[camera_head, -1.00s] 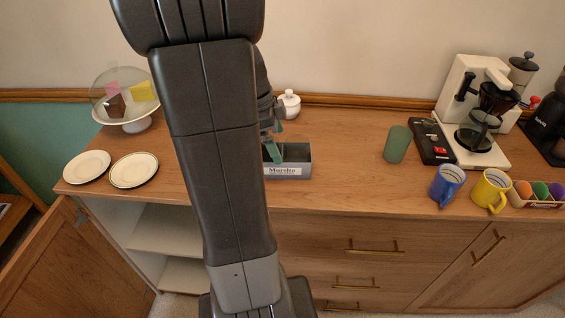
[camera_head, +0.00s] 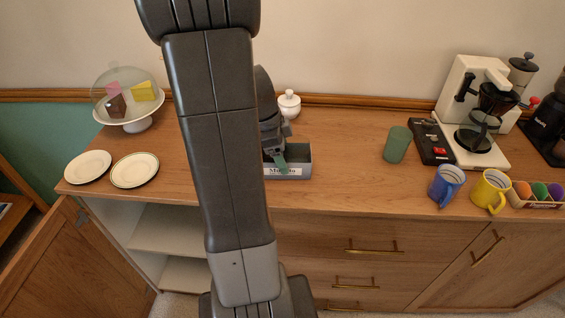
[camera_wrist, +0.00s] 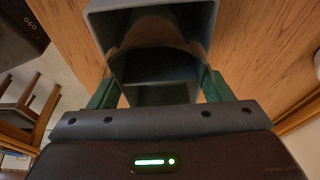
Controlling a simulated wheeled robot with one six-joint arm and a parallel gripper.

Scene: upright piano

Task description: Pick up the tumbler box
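The tumbler box is most likely the grey open-topped box (camera_head: 300,172) with a white label on its front, standing on the wooden counter near its front edge. My gripper (camera_head: 279,160) is at its left part, with a green finger in front of the label, covering part of the lettering. In the wrist view the box (camera_wrist: 153,68) shows its dark interior, and my gripper's green fingers (camera_wrist: 160,90) are spread, one on each side of it. I cannot tell whether they touch its walls. My arm hides part of the box in the head view.
Behind stands a white lidded pot (camera_head: 289,104). To the right are a green cup (camera_head: 397,145), a blue mug (camera_head: 446,184), a yellow mug (camera_head: 490,190) and a coffee maker (camera_head: 478,120). Plates (camera_head: 134,170) and a domed cake stand (camera_head: 128,122) are left.

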